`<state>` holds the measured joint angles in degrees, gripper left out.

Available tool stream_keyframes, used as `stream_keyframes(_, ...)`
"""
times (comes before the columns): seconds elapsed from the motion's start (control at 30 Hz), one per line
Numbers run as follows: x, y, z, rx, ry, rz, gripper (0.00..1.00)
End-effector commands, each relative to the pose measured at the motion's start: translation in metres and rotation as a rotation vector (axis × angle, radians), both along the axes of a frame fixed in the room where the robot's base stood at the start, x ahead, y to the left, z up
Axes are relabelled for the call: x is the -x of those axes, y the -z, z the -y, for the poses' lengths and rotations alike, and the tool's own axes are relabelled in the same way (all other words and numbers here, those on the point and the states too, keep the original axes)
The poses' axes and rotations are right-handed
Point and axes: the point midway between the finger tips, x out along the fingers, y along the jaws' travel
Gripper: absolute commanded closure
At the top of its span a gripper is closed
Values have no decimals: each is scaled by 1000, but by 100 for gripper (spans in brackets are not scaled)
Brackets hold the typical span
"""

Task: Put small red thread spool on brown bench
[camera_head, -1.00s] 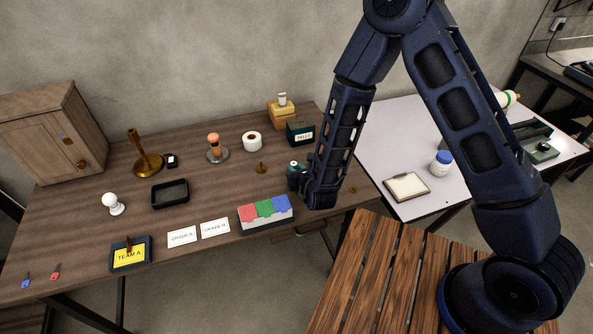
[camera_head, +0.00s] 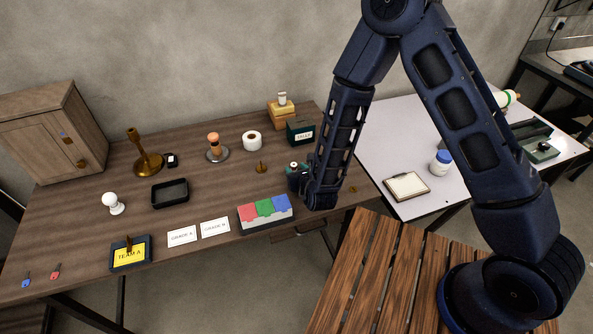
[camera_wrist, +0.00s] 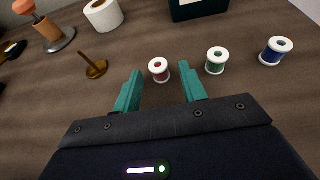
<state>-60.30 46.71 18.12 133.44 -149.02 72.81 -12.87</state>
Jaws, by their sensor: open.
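The small red thread spool (camera_wrist: 159,70) stands upright on the dark brown table (camera_head: 75,220). In the wrist view it sits just ahead of and between the two teal fingertips of my gripper (camera_wrist: 161,76). My gripper is open and holds nothing. In the head view my gripper (camera_head: 299,178) is low over the table's right part, and the red spool cannot be made out there. A slatted brown wooden bench (camera_head: 365,275) stands at the lower right, partly behind my arm.
A green spool (camera_wrist: 217,61) and a blue spool (camera_wrist: 276,51) stand right of the red one. A brass spike (camera_wrist: 94,67) stands to the left. A red, green and blue block box (camera_head: 265,213) lies near the table's front edge.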

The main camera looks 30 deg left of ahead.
Motion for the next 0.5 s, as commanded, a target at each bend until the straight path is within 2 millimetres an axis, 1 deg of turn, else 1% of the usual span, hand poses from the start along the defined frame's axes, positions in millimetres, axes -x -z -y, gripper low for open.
stream_keyframes(0.17,18,-10,18,1,-2,-1,58)
stream_keyframes(0.3,36,-21,36,1,-4,0,58)
stream_keyframes(0.5,59,-35,61,1,-3,-1,58)
